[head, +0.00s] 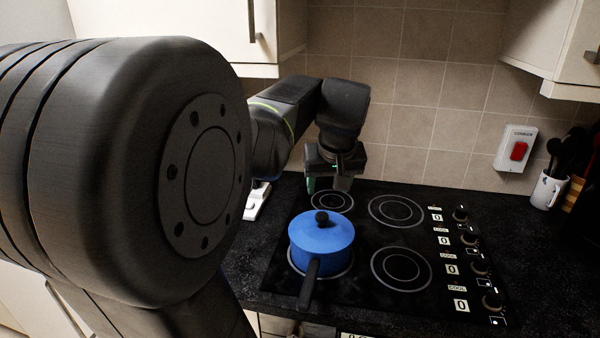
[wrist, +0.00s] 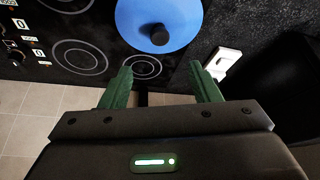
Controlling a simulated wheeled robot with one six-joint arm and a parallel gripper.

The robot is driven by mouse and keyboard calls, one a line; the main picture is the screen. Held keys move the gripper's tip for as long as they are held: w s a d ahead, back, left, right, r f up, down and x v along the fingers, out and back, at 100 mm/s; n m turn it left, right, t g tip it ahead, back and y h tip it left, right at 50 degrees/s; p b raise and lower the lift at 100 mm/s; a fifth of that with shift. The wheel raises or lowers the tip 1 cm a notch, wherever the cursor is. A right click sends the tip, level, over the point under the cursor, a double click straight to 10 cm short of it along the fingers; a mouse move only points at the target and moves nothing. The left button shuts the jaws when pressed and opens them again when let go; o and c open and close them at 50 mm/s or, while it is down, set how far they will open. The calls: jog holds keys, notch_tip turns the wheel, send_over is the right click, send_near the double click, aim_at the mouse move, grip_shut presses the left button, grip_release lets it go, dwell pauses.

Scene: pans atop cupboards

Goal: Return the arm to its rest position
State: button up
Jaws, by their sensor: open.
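My gripper (head: 331,184) hangs from my bent arm over the back left of the hob, behind the blue pan. Its two green fingers are apart with nothing between them; they also show in the wrist view (wrist: 160,92). The blue pan (head: 321,243) with its blue lid and black knob sits on the front left ring, its dark handle toward the front. In the wrist view the pan's lid (wrist: 145,18) is at the top, apart from the fingers. A large dark link of my arm covers the left of the head view.
The black hob (head: 362,270) has free rings at back and right, with knobs (head: 470,240) along its right side. A white object (head: 256,201) lies left of the hob. Wall cupboards (head: 190,30) hang above. A utensil mug (head: 547,191) stands right, near a red cooker switch (head: 518,151).

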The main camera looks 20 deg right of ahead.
aim_at(322, 214)
jog(key=shift+f, duration=0.1)
jog(key=x, duration=1.3)
jog(key=shift+w+f, duration=0.2)
jog(key=shift+f, duration=0.15)
jog(key=shift+r+p, duration=0.25)
jog(key=shift+p, duration=0.2)
jog(key=shift+r, duration=0.1)
